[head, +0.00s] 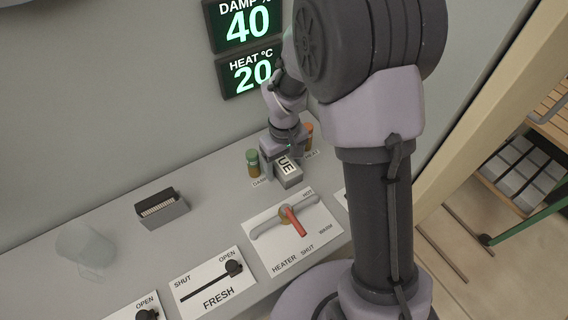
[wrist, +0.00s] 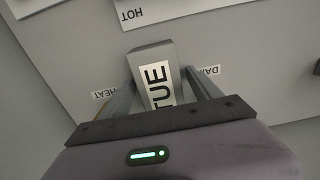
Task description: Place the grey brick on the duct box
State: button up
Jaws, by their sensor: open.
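The grey brick (head: 289,177), with a white label reading TUE, stands on the grey counter just behind the heater plate. In the wrist view the brick (wrist: 150,56) lies between the two fingers. My gripper (head: 283,170) is open and lowered around the brick, one finger on each side; in the wrist view my gripper (wrist: 160,78) shows narrow gaps to the brick near the tips. Whether a finger touches it is hard to tell.
A green-topped jar (head: 252,163) and an orange jar (head: 308,134) stand close beside my gripper. The heater plate (head: 310,245) with a red lever, the FRESH slider plate (head: 212,283) and a clear glass (head: 86,250) are on the counter. Open counter lies between brick and box.

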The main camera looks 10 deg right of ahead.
notch_tip(320, 180, up, 12)
jog(key=p, duration=0.4)
notch_tip(320, 180, up, 8)
jog(key=m+t, duration=0.2)
send_over(284, 162)
jog(key=s, duration=0.4)
jog(key=s+r+m+t+y, duration=0.1)
jog(key=s+r+m+t, duration=0.15)
jog(key=s+r, duration=0.45)
jog(key=s+a+m+t+y, duration=0.15)
jog(key=s+m, duration=0.25)
jog(key=s, duration=0.4)
jog(key=shift+n+h, duration=0.25)
notch_tip(284, 162, down, 4)
jog(key=b, duration=0.4)
jog(key=shift+s+a+f+b, duration=0.1)
jog(key=shift+b, duration=0.25)
